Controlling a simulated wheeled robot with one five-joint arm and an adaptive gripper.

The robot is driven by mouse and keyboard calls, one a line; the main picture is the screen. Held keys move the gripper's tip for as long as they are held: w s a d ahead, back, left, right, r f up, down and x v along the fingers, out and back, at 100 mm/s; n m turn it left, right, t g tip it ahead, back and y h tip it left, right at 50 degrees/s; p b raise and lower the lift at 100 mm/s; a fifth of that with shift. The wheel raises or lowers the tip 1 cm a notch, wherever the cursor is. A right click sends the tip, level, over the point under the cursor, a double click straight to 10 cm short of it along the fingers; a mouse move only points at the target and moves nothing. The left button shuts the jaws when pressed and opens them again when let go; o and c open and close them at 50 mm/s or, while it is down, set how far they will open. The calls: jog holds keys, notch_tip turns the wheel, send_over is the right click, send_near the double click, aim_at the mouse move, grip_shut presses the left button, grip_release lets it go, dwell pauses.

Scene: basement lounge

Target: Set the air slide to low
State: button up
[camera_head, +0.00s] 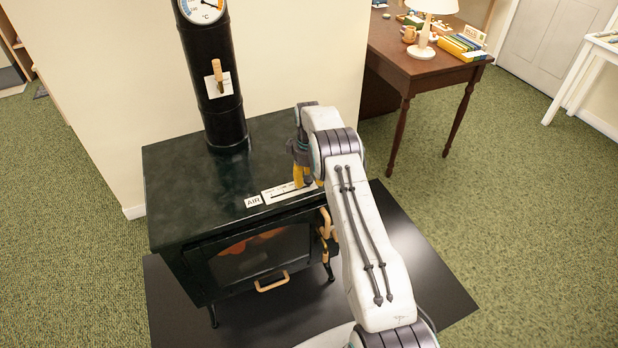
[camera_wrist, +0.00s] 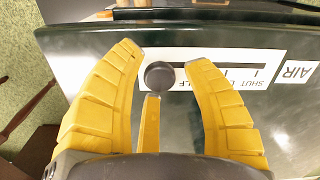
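The air slide's dark round knob (camera_wrist: 159,76) stands over the slot of a white label plate (camera_wrist: 225,68), to the left of the readable marks in the wrist view. The marks read SHUT, then a partly hidden L word, and a partly covered word ending in LF. The plate (camera_head: 272,193) also shows on the stove top in the head view, where my arm hides its right end. My gripper (camera_wrist: 164,58) is open, with yellow fingers apart on both sides of the knob. Another yellow finger reaches toward the knob from below; contact cannot be told.
An AIR sign (camera_head: 254,202) lies beside the plate on the black stove (camera_head: 185,190). The stove's flue pipe (camera_head: 222,115) carries a wooden-handled lever (camera_head: 216,72) and a gauge (camera_head: 203,8). The stove door has a wooden handle (camera_head: 271,283). A wooden desk (camera_head: 395,60) stands behind right.

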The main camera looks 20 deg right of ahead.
aim_at(285, 194)
jog(key=shift+f, duration=0.1)
grip_shut()
jog(key=shift+s, duration=0.1)
jog(key=a+b, duration=0.1)
jog(key=a, duration=0.7)
jog(key=shift+f+b, duration=0.1)
jog(key=shift+b, duration=0.3)
jog(key=shift+s, duration=0.1)
jog(key=shift+c, duration=0.8)
grip_release()
jog(key=o, duration=0.4)
jog(key=shift+w, duration=0.2)
jog(key=shift+r, duration=0.25)
